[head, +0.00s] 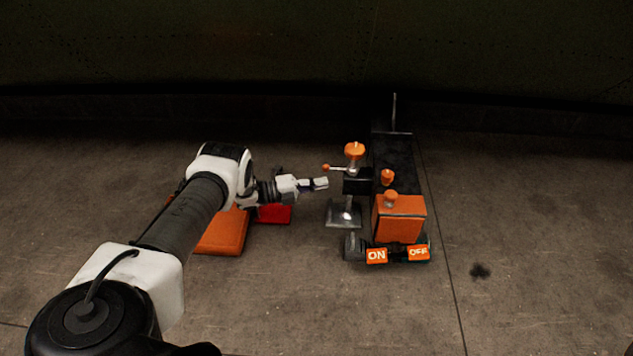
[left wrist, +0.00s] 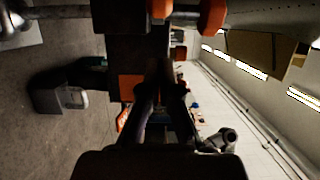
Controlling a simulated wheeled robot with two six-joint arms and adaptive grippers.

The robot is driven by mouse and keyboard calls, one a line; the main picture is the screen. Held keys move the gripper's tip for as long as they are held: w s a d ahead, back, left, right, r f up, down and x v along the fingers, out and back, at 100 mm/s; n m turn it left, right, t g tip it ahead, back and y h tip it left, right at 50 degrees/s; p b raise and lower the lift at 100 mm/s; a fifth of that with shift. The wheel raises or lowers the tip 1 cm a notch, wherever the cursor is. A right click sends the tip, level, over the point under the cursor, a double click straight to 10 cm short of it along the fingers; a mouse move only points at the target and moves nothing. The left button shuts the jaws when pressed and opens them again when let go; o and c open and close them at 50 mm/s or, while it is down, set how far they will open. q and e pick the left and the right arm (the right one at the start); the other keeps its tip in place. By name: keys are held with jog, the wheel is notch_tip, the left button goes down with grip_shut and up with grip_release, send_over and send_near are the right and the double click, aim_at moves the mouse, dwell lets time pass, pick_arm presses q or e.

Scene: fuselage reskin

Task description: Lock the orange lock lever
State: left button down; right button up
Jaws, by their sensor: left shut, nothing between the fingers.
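A small orange ball-ended lever (head: 326,167) sticks out to the left from a dark clamp block on the equipment; I take it to be the lock lever. A larger orange knob (head: 354,150) tops the post of the same block. My left gripper (head: 322,183) is shut and empty, just below and left of the lever's ball; whether they touch is unclear. In the left wrist view its dark fingers (left wrist: 165,85) are closed together, with orange parts (left wrist: 213,14) at the top edge. My right gripper is not in view.
A dark wheeled unit with an orange box (head: 400,218) stands right of the gripper, bearing ON and OFF pedals (head: 377,256). A metal foot plate (head: 344,215) rests below the clamp. An orange case (head: 222,233) and a red box (head: 273,213) lie beside my left arm. Floor to the right is mostly clear.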

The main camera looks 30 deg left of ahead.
pick_arm(q)
jog(key=s+a, duration=0.3)
jog(key=a, duration=0.4)
jog(key=shift+s+a+f+p, duration=0.3)
jog(key=shift+p, duration=0.05)
